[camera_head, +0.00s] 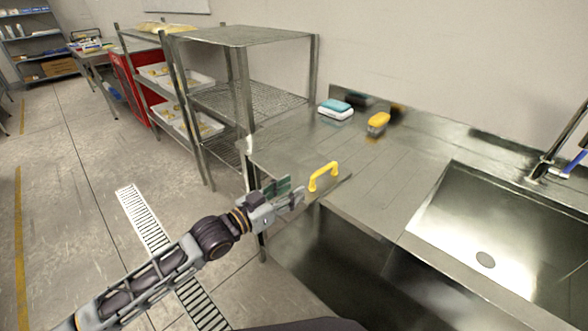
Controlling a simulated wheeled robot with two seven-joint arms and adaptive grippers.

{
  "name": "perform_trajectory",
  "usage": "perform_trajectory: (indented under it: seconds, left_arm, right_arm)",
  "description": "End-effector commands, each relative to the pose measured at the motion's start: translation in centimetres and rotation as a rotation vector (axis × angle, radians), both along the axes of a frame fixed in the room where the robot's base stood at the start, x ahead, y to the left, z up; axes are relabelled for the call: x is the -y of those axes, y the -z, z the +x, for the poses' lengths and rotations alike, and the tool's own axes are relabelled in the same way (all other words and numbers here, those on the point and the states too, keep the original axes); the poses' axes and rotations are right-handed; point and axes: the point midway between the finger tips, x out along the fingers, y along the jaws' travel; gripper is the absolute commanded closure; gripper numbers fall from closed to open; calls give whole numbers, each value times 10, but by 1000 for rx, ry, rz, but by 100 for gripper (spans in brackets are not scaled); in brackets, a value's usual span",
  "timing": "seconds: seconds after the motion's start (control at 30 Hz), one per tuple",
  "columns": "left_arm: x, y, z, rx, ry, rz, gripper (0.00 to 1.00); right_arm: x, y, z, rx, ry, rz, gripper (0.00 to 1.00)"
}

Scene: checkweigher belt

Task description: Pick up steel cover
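A yellow arched handle (323,176) stands up near the front left corner of the steel counter. It appears to belong to the steel cover (333,189), a thin flat sheet that is hard to tell from the counter's own metal. My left gripper (293,191) is just left of the handle, at the counter's left end. Its two fingers look spread apart with nothing between them, and it appears clear of the handle. My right gripper is not in view.
A sink (505,235) is set into the counter (375,190) at the right, with a faucet (545,160) behind it. A blue-and-white item (335,109) and a yellow item (378,123) lie at the back. A wire shelf rack (245,95) stands left of the counter.

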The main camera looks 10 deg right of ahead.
Motion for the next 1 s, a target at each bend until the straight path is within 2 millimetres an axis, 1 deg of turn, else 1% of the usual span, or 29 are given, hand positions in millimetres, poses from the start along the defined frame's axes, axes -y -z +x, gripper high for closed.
perform_trajectory:
  seconds: [0.3, 0.47, 0.67, 1.0]
  left_arm:
    - [0, 0, 0, 1, 0, 0, 61]
    - [4, -1, 3, 2, 0, -1, 61]
    - [15, -1, 10, 3, 0, -2, 61]
    - [39, -1, 26, 3, 0, -2, 61]
  right_arm:
    - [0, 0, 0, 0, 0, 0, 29]
    - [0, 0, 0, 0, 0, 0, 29]
    - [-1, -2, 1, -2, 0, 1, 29]
    - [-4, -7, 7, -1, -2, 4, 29]
